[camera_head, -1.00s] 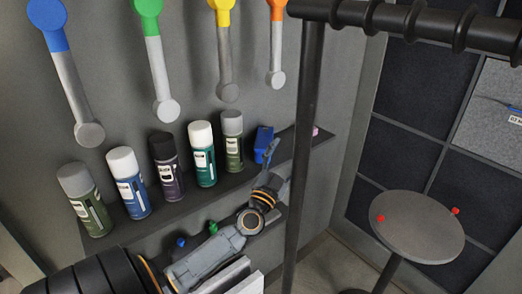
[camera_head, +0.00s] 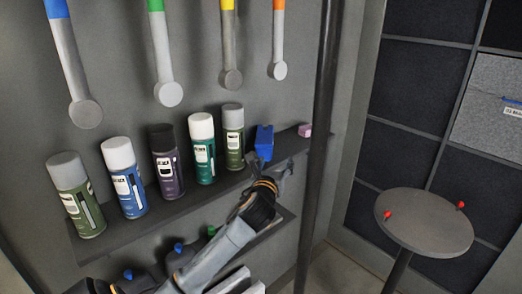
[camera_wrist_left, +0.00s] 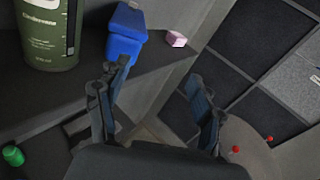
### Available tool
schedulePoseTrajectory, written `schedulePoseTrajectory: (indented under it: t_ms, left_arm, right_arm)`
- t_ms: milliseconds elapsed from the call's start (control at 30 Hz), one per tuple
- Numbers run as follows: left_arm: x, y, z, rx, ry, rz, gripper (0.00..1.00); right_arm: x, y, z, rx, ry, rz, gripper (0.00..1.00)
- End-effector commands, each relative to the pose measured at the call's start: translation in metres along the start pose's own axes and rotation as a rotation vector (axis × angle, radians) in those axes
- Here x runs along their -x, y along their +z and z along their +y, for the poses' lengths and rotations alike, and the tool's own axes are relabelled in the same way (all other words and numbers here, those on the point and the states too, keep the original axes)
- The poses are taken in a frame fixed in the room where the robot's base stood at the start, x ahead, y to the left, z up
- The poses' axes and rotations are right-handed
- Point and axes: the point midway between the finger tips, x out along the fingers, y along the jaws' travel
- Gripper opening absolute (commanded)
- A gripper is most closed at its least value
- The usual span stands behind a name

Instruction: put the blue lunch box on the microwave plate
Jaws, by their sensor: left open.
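The blue lunch box (camera_head: 264,142) sits on the upper shelf, right of the spray cans. It also shows in the left wrist view (camera_wrist_left: 125,38), upper left of the jaws. My left gripper (camera_head: 271,176) is open and empty, just in front of and below the box in the head view. In the left wrist view its fingers (camera_wrist_left: 158,78) are spread, the left one close to the box's lower end; I cannot tell if they touch. A round grey disc (camera_head: 424,222) with two red knobs stands at right; I cannot tell if it is the microwave plate.
Several spray cans (camera_head: 203,150) line the upper shelf (camera_head: 175,207), the nearest being a green can (camera_head: 234,137) left of the box. A small pink block (camera_head: 304,130) lies to the right. A dark vertical post (camera_head: 322,140) stands between shelf and disc. A lower shelf holds small coloured-knobbed items.

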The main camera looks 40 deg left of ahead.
Motion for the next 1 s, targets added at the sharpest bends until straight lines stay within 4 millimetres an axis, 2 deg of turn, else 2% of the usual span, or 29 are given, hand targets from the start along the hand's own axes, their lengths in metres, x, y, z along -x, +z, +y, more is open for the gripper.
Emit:
schedulePoseTrajectory:
  t_ms: [100,267,600,1000]
  left_arm:
    - [0.001,0.011,0.023,-0.088,0.116,-0.049,0.67]
    - [-0.003,0.02,0.035,-0.13,0.178,-0.072,0.67]
    - [-0.063,0.025,0.045,-0.129,0.179,-0.071,0.67]
    - [-0.095,0.025,0.05,-0.127,0.176,-0.071,0.67]
  right_arm:
    - [-0.007,0.001,0.0,0.0,0.0,-0.001,0.0]
    - [-0.007,0.002,0.0,0.0,0.0,-0.001,0.0]
    - [0.0,0.001,0.001,0.0,0.001,-0.001,0.0]
    - [0.005,0.0,0.001,-0.001,0.001,-0.001,0.0]
